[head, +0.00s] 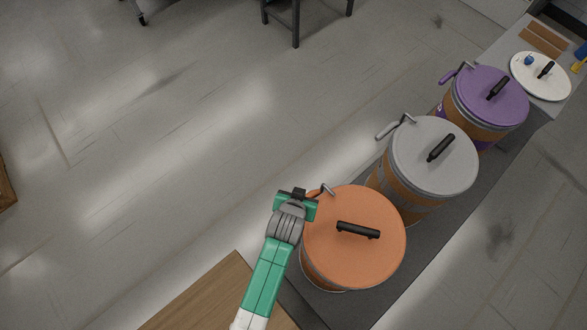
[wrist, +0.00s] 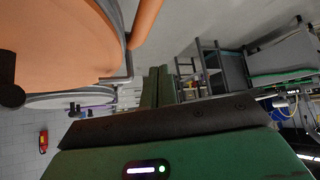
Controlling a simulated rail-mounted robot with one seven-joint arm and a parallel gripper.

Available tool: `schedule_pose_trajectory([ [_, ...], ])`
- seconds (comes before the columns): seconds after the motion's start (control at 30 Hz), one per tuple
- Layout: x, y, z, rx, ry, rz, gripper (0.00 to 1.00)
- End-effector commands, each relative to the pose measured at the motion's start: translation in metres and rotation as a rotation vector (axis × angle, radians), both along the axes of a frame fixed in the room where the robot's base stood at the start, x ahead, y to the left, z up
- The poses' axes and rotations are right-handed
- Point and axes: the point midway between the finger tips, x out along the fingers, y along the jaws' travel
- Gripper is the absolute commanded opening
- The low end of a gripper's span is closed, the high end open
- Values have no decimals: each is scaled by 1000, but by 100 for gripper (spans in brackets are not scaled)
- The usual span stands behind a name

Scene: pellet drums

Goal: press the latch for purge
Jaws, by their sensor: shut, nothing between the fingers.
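Three brown drums with coloured lids stand in a row: an orange-lidded drum (head: 372,262), a grey-lidded drum (head: 435,165) and a purple-lidded drum (head: 483,95). Each has a lever latch on its left side: an orange latch (head: 322,190), a grey latch (head: 388,130) and a purple latch (head: 450,75). I cannot read which drum is purge. My green gripper (head: 298,192) is shut and empty, beside the orange drum's latch; I cannot tell whether they touch. In the wrist view the shut fingers (wrist: 161,82) point past the orange latch lever (wrist: 145,20), which is raised beside the orange lid (wrist: 60,40).
The drums stand on a dark bench (head: 400,275). A white round lid (head: 540,75) lies beyond the purple drum. A wooden surface (head: 215,298) is at the lower left of the bench. A dark stool (head: 295,25) stands at the back. The floor left of the drums is clear.

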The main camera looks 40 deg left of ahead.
Motion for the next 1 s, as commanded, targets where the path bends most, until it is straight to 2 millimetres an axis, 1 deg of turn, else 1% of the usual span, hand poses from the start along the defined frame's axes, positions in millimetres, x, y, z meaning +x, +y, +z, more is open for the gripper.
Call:
schedule_pose_trajectory([
  [0.03, 0, -6, 6, 0, 0, -3, 0],
  [0.1, -1, -11, 12, 0, -1, -1, 0],
  [0.23, -2, -16, 17, 0, 0, 0, 0],
  [0.87, -1, -16, 18, 0, -1, 1, 0],
  [0.93, 14, -19, 40, 13, -42, -13, 0],
  [0.97, 24, -21, 55, 22, -70, -23, 0],
  [1.0, 40, -25, 80, 38, -118, -40, 0],
])
